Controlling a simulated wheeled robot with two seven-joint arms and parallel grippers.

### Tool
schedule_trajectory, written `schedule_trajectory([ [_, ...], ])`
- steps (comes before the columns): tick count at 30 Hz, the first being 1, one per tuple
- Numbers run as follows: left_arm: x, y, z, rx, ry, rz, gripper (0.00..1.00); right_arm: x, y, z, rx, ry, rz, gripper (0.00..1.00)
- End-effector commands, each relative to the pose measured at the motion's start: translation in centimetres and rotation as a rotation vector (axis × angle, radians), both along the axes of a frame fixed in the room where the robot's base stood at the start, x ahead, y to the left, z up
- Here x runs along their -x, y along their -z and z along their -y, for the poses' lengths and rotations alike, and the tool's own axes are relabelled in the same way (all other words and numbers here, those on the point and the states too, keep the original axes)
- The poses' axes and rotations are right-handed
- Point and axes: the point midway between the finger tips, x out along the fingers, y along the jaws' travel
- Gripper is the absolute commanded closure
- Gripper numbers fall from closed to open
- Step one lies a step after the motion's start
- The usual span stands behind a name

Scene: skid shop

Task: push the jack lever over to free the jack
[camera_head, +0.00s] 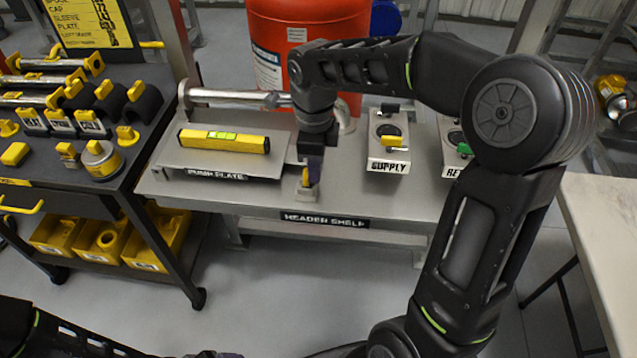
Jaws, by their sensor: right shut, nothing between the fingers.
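The jack is a small grey fitting (306,194) at the front of the header shelf, with a yellow lever (308,178) on top. It is small and partly hidden by my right gripper (315,172). That gripper points down over the shelf, shut and empty, with its fingertips right at the lever. I cannot tell whether they touch it. My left arm enters at the bottom left. Only a sliver of what looks like my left gripper (215,354) shows at the bottom edge, and its fingers cannot be made out.
A yellow level (224,141) lies on the pump plate (172,158) to the left. The supply block (389,150) stands to the right, and a red tank (270,50) behind. A black tool cart (150,190) stands at left, a pale table (605,215) at right.

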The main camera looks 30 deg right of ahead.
Motion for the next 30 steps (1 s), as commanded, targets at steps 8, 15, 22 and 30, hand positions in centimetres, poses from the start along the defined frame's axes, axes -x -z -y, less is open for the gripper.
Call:
schedule_trajectory([
  [8, 0.0, 0.0, 0.0, 0.0, 0.0, 0.0, 0.19, 0.0, 0.0, 0.0, 0.0, 0.0, 0.0, 1.0],
  [15, 0.0, -0.1, 0.0, 0.0, 0.0, 0.0, 0.19, -0.3, 0.0, -0.4, 0.0, -0.002, 0.0, 1.0],
  [22, 0.0, -0.1, 0.0, 0.0, 0.0, 0.0, 0.19, -0.8, 0.0, -1.0, 0.0, 0.0, 0.0, 1.0],
  [30, 0.0, -0.2, 0.0, 0.0, 0.0, 0.0, 0.19, -0.8, -0.2, -1.0, 0.001, 0.0, 0.001, 1.0],
])
